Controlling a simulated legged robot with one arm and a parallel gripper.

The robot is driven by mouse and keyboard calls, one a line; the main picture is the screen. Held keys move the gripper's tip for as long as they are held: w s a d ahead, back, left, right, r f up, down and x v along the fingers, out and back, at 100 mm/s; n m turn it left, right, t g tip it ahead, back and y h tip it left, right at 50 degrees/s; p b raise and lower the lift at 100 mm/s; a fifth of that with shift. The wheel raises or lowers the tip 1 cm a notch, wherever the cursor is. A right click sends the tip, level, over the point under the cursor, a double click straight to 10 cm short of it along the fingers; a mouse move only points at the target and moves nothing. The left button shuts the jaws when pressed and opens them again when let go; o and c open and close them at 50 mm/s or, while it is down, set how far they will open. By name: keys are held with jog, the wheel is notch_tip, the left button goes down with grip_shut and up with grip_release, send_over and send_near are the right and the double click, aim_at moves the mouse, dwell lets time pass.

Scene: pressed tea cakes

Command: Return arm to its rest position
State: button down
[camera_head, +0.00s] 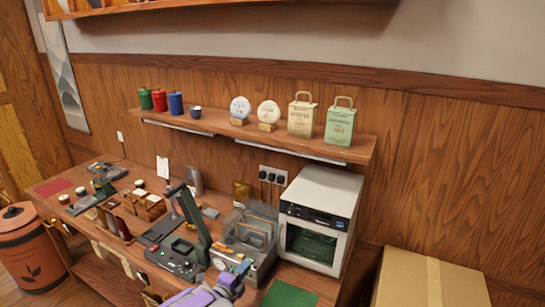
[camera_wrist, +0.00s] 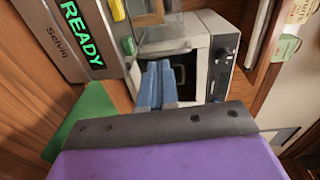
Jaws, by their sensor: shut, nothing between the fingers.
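My gripper (camera_head: 243,267) shows at the bottom of the head view, with my purple arm (camera_head: 200,297) behind it. It is over the front of the workbench, just in front of a clear box with dividers (camera_head: 250,237). In the wrist view its blue fingers (camera_wrist: 157,75) are shut together and hold nothing. They point toward the white oven-like appliance (camera_wrist: 193,60), with a grey metal edge between. The dark bar and purple body of the gripper fill the lower part of that view.
The white appliance (camera_head: 319,215) stands right of the box. A green mat (camera_head: 289,294) lies at the front edge. A green press-like machine (camera_head: 180,255) stands left. A wall shelf (camera_head: 250,131) holds canisters and paper bags. A cardboard box (camera_head: 430,280) stands at lower right.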

notch_tip(320, 180, up, 10)
jog(key=n+g+y+b, duration=0.2)
jog(key=n+g+y, duration=0.2)
jog(key=n+y, duration=0.5)
jog(key=s+d+r+n+g+y, duration=0.2)
jog(key=s+d+r+n+g, duration=0.15)
jog(key=s, duration=0.25)
jog(key=s+d+n+g+h, duration=0.1)
jog(key=s+d+n+g, duration=0.2)
jog(key=s+d, duration=0.4)
jog(key=s+d+n+g+h+b, duration=0.1)
jog(key=s+d+n+g, duration=0.2)
jog(key=s+d, duration=0.5)
jog(key=s+d+n+g+h+b, duration=0.1)
jog(key=s+d+n+g, duration=0.3)
jog(key=s, duration=2.2)
jog(key=d+r, duration=0.1)
jog(key=d, duration=0.2)
jog(key=shift+d, duration=0.2)
jog(key=shift+n, duration=0.25)
